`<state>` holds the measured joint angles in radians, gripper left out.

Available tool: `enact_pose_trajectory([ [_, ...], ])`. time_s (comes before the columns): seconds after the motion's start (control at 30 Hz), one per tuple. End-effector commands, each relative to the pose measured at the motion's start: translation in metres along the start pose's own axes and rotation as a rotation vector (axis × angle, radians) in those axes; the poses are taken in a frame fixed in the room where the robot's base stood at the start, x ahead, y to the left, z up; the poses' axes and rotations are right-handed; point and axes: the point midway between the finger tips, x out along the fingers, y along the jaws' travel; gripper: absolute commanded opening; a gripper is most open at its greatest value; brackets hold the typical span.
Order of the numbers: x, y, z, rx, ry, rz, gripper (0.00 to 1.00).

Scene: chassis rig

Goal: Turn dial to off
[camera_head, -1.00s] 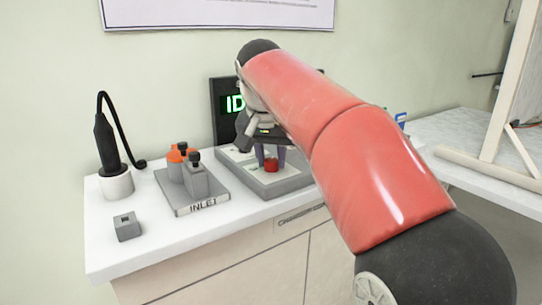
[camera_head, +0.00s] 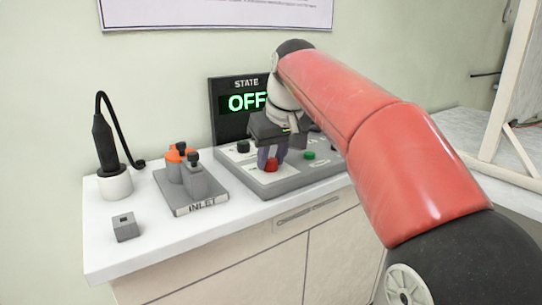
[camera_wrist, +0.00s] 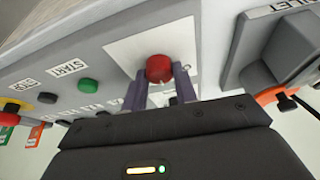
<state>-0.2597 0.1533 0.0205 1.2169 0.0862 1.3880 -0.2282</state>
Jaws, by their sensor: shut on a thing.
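The red dial (camera_head: 271,166) sits on the grey sloped control panel (camera_head: 292,185) on the counter. My gripper (camera_head: 270,158) points down, and its purple-grey fingers are shut on the dial. In the wrist view, the red dial (camera_wrist: 159,68) shows between the two fingers, on a white plate. The state display (camera_head: 241,103) behind the panel reads "OFF" in green, its right edge partly behind my wrist. Any pointer mark on the dial is too small or hidden to read.
A green button (camera_head: 309,155) and a black knob (camera_head: 243,147) are also on the panel. The grey inlet block (camera_head: 200,203) with orange and black parts stands to the left. A black tool stands in a white holder (camera_head: 115,186). A small grey block (camera_head: 125,229) lies at front left.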

Motion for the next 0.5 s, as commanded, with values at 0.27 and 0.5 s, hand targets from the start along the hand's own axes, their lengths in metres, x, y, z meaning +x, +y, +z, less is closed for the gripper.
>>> enact_pose_trajectory([
  [0.27, -0.0002, 0.0029, -0.0005, -0.241, 0.001, -0.101, 0.06],
  [0.5, 0.0002, 0.0042, -0.0013, -0.448, 0.001, -0.186, 0.06],
])
